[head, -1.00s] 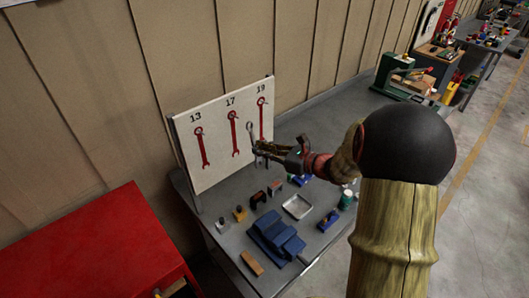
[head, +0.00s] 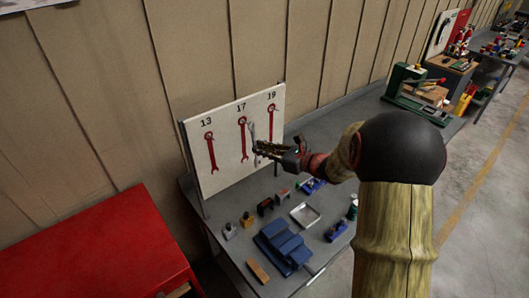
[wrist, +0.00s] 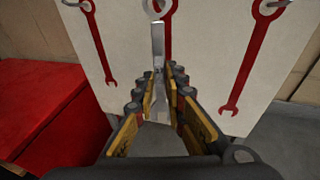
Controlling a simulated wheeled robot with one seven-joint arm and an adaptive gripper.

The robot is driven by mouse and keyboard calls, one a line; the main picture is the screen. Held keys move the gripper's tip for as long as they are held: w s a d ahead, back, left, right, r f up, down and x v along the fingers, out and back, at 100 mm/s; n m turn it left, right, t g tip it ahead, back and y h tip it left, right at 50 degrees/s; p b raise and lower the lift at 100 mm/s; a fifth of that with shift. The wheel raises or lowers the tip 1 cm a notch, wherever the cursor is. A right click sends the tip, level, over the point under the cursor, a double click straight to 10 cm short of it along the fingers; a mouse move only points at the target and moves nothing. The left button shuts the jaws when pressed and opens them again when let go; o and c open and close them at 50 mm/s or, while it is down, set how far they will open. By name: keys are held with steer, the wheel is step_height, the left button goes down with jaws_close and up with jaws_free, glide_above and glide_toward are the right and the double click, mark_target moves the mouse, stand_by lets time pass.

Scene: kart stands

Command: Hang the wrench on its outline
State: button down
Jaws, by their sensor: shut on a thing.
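A grey metal wrench (wrist: 158,45) is upright in my gripper (wrist: 160,75), which is shut on its lower part. In the head view my gripper (head: 258,148) is at the white board (head: 226,172), and the wrench (head: 253,132) shows just right of the red 17 outline (head: 242,138). In the wrist view the wrench's top end is close to the middle peg and partly covers the middle red outline (wrist: 168,38). I cannot tell whether it touches the peg. The 13 outline (head: 211,152) and the 19 outline (head: 271,122) are bare.
The grey bench (head: 213,228) below holds a blue vise-like block (head: 284,243), a metal tray (head: 305,214) and several small blocks. A red cabinet (head: 100,240) stands at the left. A green machine (head: 405,80) stands farther back on the right.

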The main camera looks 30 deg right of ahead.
steer(key=shift+w+a+f+b, duration=0.1)
steer(key=shift+w+a+b, duration=0.1)
steer(key=shift+w, duration=0.55)
steer(key=shift+w+a+f+b, duration=0.1)
steer(key=shift+w+b, duration=0.1)
steer(key=shift+w, duration=0.5)
steer(key=c, duration=1.8)
jaws_free()
steer(key=shift+o, duration=0.2)
steer(key=v, duration=1.2)
